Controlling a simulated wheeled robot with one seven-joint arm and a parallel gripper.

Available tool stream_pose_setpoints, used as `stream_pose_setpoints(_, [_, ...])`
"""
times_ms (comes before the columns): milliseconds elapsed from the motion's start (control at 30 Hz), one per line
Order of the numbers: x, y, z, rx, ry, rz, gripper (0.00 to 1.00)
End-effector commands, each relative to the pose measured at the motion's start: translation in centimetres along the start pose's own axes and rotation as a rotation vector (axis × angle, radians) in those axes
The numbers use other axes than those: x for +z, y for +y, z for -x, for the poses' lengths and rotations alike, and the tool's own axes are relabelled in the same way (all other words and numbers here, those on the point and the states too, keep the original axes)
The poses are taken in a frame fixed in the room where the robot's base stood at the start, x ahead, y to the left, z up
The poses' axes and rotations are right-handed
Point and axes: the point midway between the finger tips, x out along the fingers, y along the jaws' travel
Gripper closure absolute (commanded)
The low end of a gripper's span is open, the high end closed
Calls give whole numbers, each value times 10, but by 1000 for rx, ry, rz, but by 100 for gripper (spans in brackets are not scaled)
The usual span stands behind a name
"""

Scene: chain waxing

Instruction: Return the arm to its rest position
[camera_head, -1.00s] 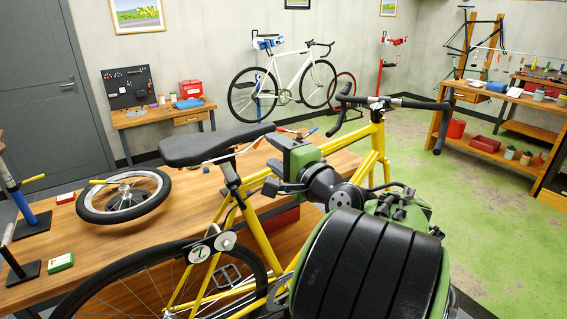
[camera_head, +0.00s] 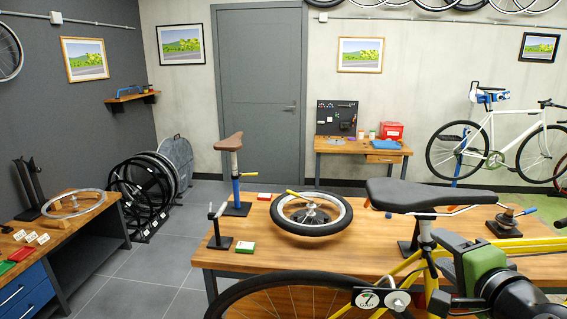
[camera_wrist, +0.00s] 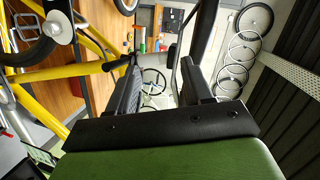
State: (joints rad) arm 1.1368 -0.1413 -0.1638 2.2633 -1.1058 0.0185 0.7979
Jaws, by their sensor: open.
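My gripper (camera_wrist: 160,80) is open in the wrist view, its two dark fingers apart with nothing between them. In the head view, green and black parts of my arm show at the lower right, in front of the yellow bicycle (camera_head: 407,270), and cover part of its frame. The bicycle's black saddle (camera_head: 430,194) is to the upper left of these parts. Its yellow tubes also run close along the left side of the wrist view (camera_wrist: 38,103). From these views I cannot tell whether my arm touches the bicycle.
A wooden workbench (camera_head: 370,262) behind the bicycle holds a loose wheel (camera_head: 311,214) and several tools. A side bench (camera_head: 85,222) with blue drawers stands at the left. Grey floor (camera_head: 160,265) is clear between the benches. A white bicycle (camera_head: 497,150) hangs at the back right.

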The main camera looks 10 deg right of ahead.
Motion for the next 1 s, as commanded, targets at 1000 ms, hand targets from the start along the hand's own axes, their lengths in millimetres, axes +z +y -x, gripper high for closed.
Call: stream_pose_setpoints(1000, [210,112,134,474,-790,1305,50])
